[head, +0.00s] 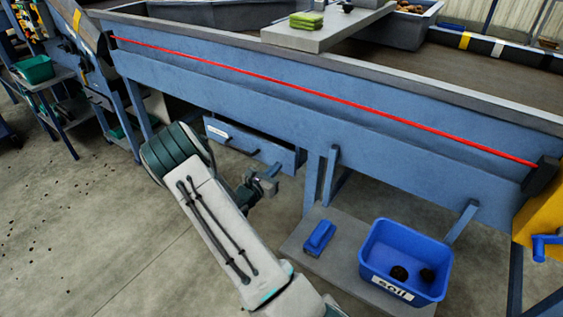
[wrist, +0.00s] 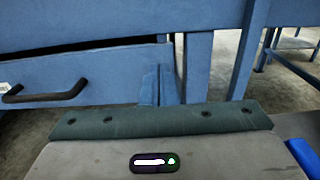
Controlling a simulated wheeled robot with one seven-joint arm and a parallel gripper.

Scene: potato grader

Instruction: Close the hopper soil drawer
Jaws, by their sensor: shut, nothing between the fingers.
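The soil drawer (head: 273,156) hangs under the long blue hopper (head: 330,120) and stands partly open, with a dark gap above its front. Its front has a white label and a dark bar handle (head: 243,148). In the wrist view, the drawer front (wrist: 115,72) fills the left side, with the handle (wrist: 45,94) at far left. My gripper (head: 270,182) is shut and empty, just in front of the drawer's right end and apart from the handle.
A blue soil bin (head: 405,262) with dark lumps and a blue brush (head: 319,238) sit on a low grey platform (head: 300,247) at right. Blue hopper legs (head: 318,180) stand right of the drawer. Concrete floor is open at left.

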